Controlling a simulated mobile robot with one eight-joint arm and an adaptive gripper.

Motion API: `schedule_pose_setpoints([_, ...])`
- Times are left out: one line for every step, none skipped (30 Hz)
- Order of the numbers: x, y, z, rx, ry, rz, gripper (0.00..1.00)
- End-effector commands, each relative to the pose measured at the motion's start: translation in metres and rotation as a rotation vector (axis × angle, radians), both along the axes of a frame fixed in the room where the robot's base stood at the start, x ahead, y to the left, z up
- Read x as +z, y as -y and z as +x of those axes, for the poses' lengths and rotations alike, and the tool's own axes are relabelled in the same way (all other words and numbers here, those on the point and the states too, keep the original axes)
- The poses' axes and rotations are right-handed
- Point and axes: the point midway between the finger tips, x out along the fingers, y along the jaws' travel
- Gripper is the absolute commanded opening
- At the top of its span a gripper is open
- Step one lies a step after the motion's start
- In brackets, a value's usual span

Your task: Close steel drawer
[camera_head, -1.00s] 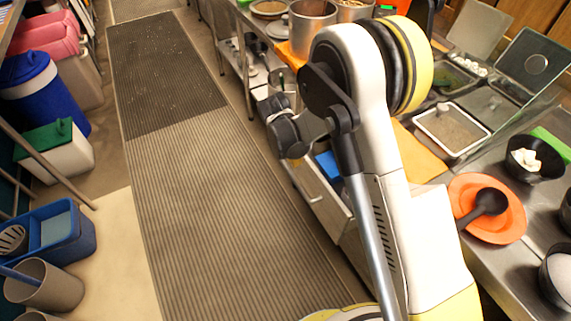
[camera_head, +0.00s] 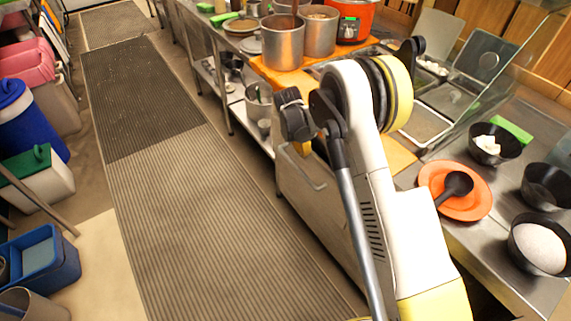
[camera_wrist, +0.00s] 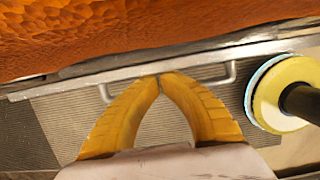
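The steel drawer (camera_head: 300,195) shows in the head view below the counter, with a bar handle on its front. No open interior shows, but my arm hides part of it. In the wrist view, the drawer's bar handle (camera_wrist: 212,82) lies just beyond the fingertips, under a long metal rim. My gripper (camera_wrist: 165,76) has its two yellow fingers together at the tips, with nothing between them. The tips overlap the handle and rim in the picture; I cannot tell whether they touch. In the head view the gripper (camera_head: 302,148) is mostly hidden behind my arm.
Steel pots (camera_head: 283,42) stand on an orange board (camera_head: 285,82) above the drawer. An orange plate with a black ladle (camera_head: 457,186) and dark bowls (camera_head: 495,146) are on the right counter. The ribbed floor mat (camera_head: 200,215) is clear; bins line the left.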

Motion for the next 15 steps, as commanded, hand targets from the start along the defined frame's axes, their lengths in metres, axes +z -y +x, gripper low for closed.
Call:
schedule_pose_setpoints([0.0, 0.009, 0.005, -0.002, 0.0, 0.0, 0.0])
schedule_pose_setpoints([0.0, 0.012, 0.007, -0.001, -0.001, 0.0, 0.0])
schedule_pose_setpoints([0.0, 0.016, 0.009, -0.001, -0.001, 0.0, 0.0])
schedule_pose_setpoints([0.0, 0.018, 0.01, -0.001, -0.001, 0.0, 0.0])
schedule_pose_setpoints([0.0, 0.02, 0.011, 0.0, -0.001, 0.0, 0.0])
schedule_pose_setpoints([0.0, 0.021, 0.012, 0.0, -0.001, 0.001, 0.0])
schedule_pose_setpoints([0.0, 0.022, 0.012, 0.001, -0.001, 0.001, 0.0])
schedule_pose_setpoints([0.0, 0.022, 0.012, 0.001, 0.0, 0.0, 0.0])
schedule_pose_setpoints([0.0, 0.022, 0.012, 0.001, 0.0, 0.0, 0.0])
schedule_pose_setpoints([0.0, 0.022, 0.012, 0.001, 0.0, 0.0, 0.0])
schedule_pose_setpoints([0.0, 0.022, 0.012, 0.001, 0.0, 0.0, 0.0])
schedule_pose_setpoints([0.0, 0.022, 0.012, 0.001, 0.0, 0.0, 0.0])
schedule_pose_setpoints([0.0, 0.022, 0.012, 0.001, 0.0, 0.0, 0.0])
schedule_pose_setpoints([0.0, 0.022, 0.012, 0.001, 0.0, 0.0, 0.0])
schedule_pose_setpoints([0.0, 0.022, 0.012, 0.001, 0.0, 0.0, 0.0])
